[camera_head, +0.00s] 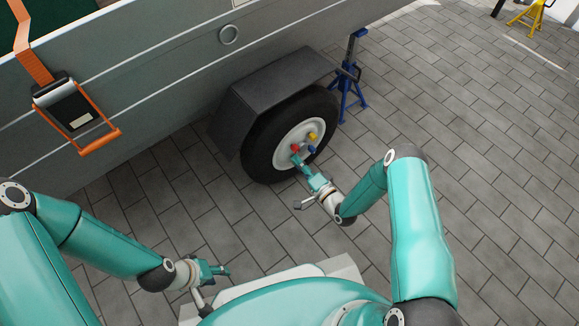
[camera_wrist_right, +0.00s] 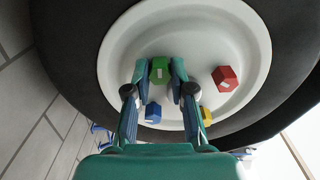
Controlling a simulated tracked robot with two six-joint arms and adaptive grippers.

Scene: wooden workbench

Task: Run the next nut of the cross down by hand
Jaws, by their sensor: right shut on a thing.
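The wheel's white rim (camera_head: 284,156) carries coloured nuts. A red nut (camera_head: 295,148), a yellow nut (camera_head: 312,135) and a blue nut (camera_head: 311,149) show in the head view. My right gripper (camera_head: 300,161) reaches the rim at its near lower side. In the right wrist view my right gripper (camera_wrist_right: 160,72) is shut on a green nut (camera_wrist_right: 160,68), with a finger on each side. The red nut (camera_wrist_right: 225,78), blue nut (camera_wrist_right: 152,113) and yellow nut (camera_wrist_right: 205,114) stand around it on the rim. My left gripper (camera_head: 222,270) hangs low, away from the wheel; its finger gap is unclear.
A black tyre (camera_head: 261,142) and dark mudguard (camera_head: 270,85) surround the rim beside the grey trailer side (camera_head: 150,75). A blue jack stand (camera_head: 348,85) stands behind the wheel. An orange strap ratchet (camera_head: 80,120) hangs at left. The paving (camera_head: 500,190) at right is clear.

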